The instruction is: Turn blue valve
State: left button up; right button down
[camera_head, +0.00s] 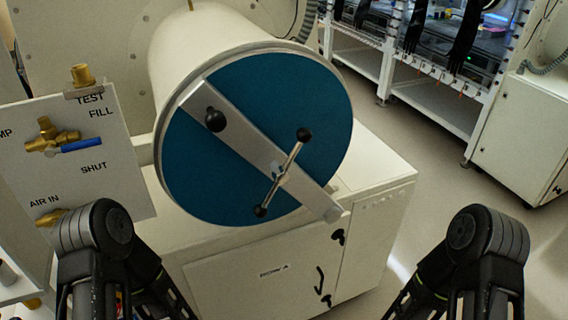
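The blue valve handle (82,145) is a short blue lever on a brass valve body (45,138). It is mounted on a white panel (120,185) at the left. The lever points right, nearly level with a slight upward tilt, between the labels FILL above and SHUT below. My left arm comes up at the lower left, below the panel, and its black joint stands in front of the panel's bottom edge. My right arm is at the lower right, over the floor. Both arms are apart from the valve. The fingertips of both grippers are outside the picture.
A large white cylinder with a blue round door (235,190) and crossbar stands right of the panel on a white cabinet (375,235). More brass fittings (82,75) sit on the panel. Glovebox frames stand at the back right. The floor (415,165) between is clear.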

aim_at(50, 151)
jog(key=u, duration=1.3)
